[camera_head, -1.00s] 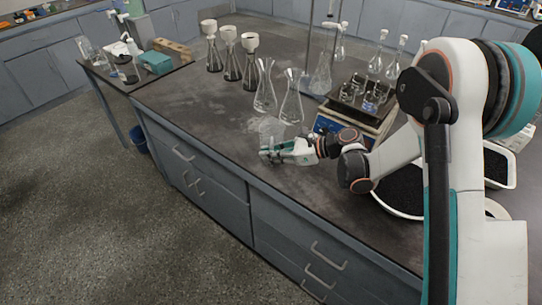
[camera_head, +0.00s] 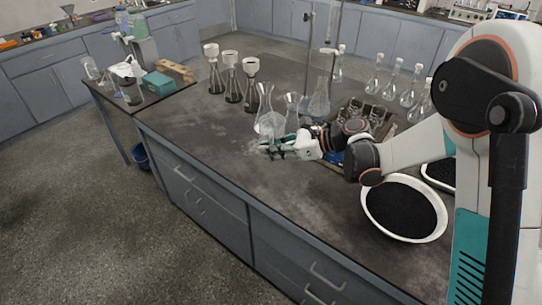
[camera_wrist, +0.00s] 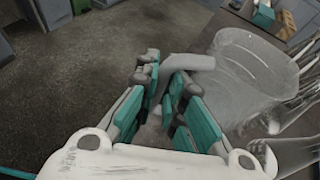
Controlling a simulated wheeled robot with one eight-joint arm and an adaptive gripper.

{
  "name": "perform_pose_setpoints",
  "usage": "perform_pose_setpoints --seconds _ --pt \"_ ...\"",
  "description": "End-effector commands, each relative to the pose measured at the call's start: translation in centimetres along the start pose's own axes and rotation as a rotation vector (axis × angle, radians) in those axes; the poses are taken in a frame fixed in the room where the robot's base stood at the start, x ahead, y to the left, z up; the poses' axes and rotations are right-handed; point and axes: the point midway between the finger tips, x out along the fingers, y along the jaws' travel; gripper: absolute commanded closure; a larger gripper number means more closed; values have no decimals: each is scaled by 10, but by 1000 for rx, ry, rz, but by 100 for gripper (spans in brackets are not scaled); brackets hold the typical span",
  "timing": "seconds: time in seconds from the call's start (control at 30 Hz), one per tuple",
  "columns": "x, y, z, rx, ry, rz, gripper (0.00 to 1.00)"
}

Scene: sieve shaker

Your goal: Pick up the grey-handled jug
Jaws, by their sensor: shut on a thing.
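The jug (camera_head: 270,125) is clear and see-through, held in front of the tall clear flasks on the dark bench. In the wrist view its body (camera_wrist: 250,72) fills the upper right, and its grey handle (camera_wrist: 190,62) reaches left between my fingers. My gripper (camera_head: 266,149) is shut on the handle, as the wrist view also shows at its fingers (camera_wrist: 164,76). The jug seems to be above the bench top, but its base is hard to make out.
Clear flasks (camera_head: 291,112) stand close behind the jug. Several dark-bottomed flasks with white tops (camera_head: 232,80) stand to the left. A rack of glassware (camera_head: 378,115) is behind my arm. A white bowl of black grains (camera_head: 405,208) lies right. The front bench top is clear.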

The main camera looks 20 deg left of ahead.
Motion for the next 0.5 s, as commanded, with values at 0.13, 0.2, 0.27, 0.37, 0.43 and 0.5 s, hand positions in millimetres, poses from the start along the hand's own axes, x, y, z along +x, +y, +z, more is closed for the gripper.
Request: perform_pose_setpoints --seconds 0.13,0.2,0.27,0.37,0.43,0.5 --pt "-7 0 17 0 -1 0 100" --pt "-10 0 24 0 -1 0 100" --pt "-12 0 29 0 -1 0 100" --pt "-15 0 36 0 -1 0 100" --pt "-17 0 41 0 -1 0 100" --pt "-18 0 45 0 -1 0 100"
